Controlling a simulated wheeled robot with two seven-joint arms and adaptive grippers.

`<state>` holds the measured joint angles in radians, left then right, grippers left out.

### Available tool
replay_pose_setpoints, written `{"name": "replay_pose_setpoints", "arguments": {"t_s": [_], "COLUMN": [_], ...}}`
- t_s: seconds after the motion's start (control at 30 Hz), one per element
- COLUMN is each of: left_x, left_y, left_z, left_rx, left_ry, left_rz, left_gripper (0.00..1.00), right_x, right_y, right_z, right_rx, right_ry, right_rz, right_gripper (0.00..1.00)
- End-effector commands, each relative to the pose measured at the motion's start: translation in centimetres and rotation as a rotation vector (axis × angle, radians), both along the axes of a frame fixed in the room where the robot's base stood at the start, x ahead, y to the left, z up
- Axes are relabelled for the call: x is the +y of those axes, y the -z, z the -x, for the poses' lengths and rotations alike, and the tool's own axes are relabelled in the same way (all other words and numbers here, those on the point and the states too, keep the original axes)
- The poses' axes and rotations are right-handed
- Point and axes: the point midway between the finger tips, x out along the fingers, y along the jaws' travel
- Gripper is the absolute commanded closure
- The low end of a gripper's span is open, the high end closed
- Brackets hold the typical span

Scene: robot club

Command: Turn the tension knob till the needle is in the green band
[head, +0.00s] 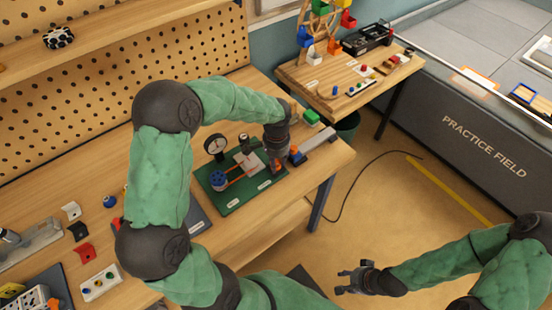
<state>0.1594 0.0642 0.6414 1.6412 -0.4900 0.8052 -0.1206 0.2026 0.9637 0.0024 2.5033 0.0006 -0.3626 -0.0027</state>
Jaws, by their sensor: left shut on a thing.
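A green board (238,199) lies on the workbench, with a round white-faced gauge (214,146) standing at its back left. The gauge's needle and green band are too small to read. A blue pulley (218,181) with an orange belt (238,179) sits at the board's left. My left gripper (279,164) points down at the board's right end, shut on what appears to be the tension knob, mostly hidden by the fingers. My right gripper (359,279) hangs open and empty over the floor, away from the bench.
A blue and orange part (297,156) stands close right of my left gripper. A grey bar (315,142) and a green block (311,117) lie near the bench's right edge. Small parts and a white button box (100,283) are at lower left. A second table (345,100) stands behind.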

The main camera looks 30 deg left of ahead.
Motion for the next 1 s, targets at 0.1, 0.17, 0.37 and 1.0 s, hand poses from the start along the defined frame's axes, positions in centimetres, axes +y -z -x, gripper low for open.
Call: {"name": "replay_pose_setpoints", "arguments": {"t_s": [0.1, 0.17, 0.37, 1.0], "left_x": [0.18, 0.18, 0.15, 0.07], "left_y": [-0.6, -0.6, -0.57, -0.45], "left_z": [-0.62, -0.64, -0.7, -0.56], "left_rx": [-0.02, -0.021, -0.023, -0.019], "left_ry": [0.056, 0.08, 0.128, 0.139], "left_rz": [-0.003, -0.003, -0.003, -0.002], "left_gripper": [0.95, 0.95, 0.95, 0.4], "right_x": [0.0, 0.0, 0.0, 0.0], "right_y": [-0.6, -0.75, -1.02, -1.04], "right_z": [0.0, 0.0, 0.02, 0.0], "right_rx": [0.0, 0.0, 0.0, 0.0], "right_ry": [0.0, 0.0, 0.0, 0.0], "right_rz": [0.0, 0.0, 0.0, 0.0], "right_gripper": [0.6, 0.6, 0.6, 0.6]}}
